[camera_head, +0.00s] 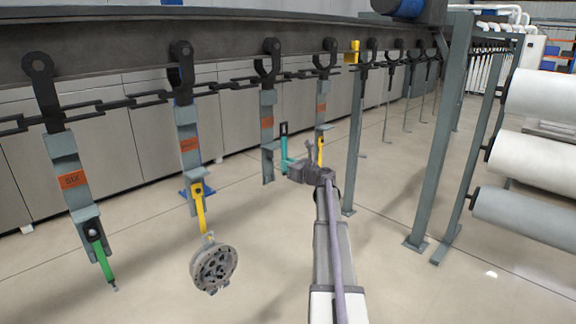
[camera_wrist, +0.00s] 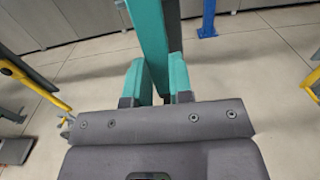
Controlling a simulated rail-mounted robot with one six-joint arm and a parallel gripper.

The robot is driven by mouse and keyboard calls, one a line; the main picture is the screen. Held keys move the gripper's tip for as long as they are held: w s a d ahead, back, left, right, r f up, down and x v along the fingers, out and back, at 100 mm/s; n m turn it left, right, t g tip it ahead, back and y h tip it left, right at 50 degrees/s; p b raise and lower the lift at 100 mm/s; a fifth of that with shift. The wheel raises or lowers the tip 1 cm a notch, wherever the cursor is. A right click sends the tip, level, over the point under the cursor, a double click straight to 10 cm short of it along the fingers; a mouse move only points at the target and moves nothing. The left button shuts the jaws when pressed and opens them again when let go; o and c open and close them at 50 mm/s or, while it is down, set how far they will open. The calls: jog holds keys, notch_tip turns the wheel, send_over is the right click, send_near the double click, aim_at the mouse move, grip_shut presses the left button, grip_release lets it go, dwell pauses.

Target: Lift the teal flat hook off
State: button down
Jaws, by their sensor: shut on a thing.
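The teal flat hook (camera_head: 284,149) stands upright in my gripper (camera_head: 290,166), with its black top end uppermost. In the head view it shows just right of the third grey hanger (camera_head: 268,150), and a strip of floor shows between them. I see no contact with that hanger. In the wrist view the teal hook (camera_wrist: 150,35) runs up from between the two teal-tipped fingers of my gripper (camera_wrist: 158,82), which are shut on it. The hook's lower end is hidden by the fingers and gripper body.
A hanger with a green hook (camera_head: 105,262) and one with a yellow hook (camera_head: 198,212) bearing a round metal part (camera_head: 214,268) hang at left. Another yellow hook (camera_head: 320,152) hangs just behind my gripper. A grey post (camera_head: 437,140) and white rolls (camera_head: 540,155) stand at right.

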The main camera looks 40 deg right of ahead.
notch_tip(320, 180, down, 13)
jog(key=b, duration=1.3)
jog(key=shift+f+b, duration=0.2)
jog(key=shift+b, duration=0.1)
dwell(0.7)
jog(key=s+d, duration=0.1)
jog(key=s, duration=1.2)
jog(key=shift+s, duration=0.25)
dwell(0.4)
